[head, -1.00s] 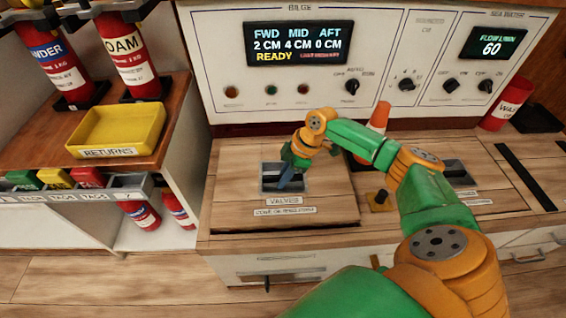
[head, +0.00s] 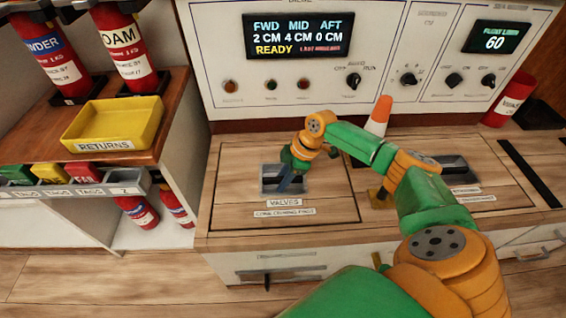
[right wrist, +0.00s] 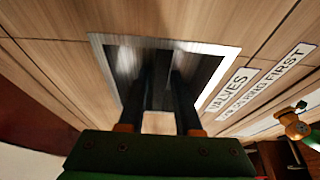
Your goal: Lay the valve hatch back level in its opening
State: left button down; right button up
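The valve hatch (head: 235,185) is a square wooden panel labelled VALVES in the counter top. It lies level with the counter, with a thin dark seam around it. Its metal-framed recessed handle (head: 264,178) sits near the middle. My right gripper (head: 285,183) reaches down into that recess. In the right wrist view, both dark fingers (right wrist: 163,85) are inside the recess (right wrist: 104,56) and look closed on the handle, though the tips are hard to see in the dark.
A second hatch (head: 490,195) with a recessed handle lies to the right. An orange cone (head: 380,112) and a small yellow-based knob (head: 379,198) stand near my forearm. The control panel (head: 225,60) rises behind. A yellow returns tray (head: 112,145) and extinguishers are on the left.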

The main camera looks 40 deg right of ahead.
jog(key=shift+o, duration=0.8)
jog(key=shift+s, duration=0.1)
jog(key=p+v, duration=0.3)
jog(key=v, duration=0.3)
jog(key=shift+r, duration=0.2)
jog(key=shift+d+r, duration=0.15)
jog(key=shift+r, duration=0.15)
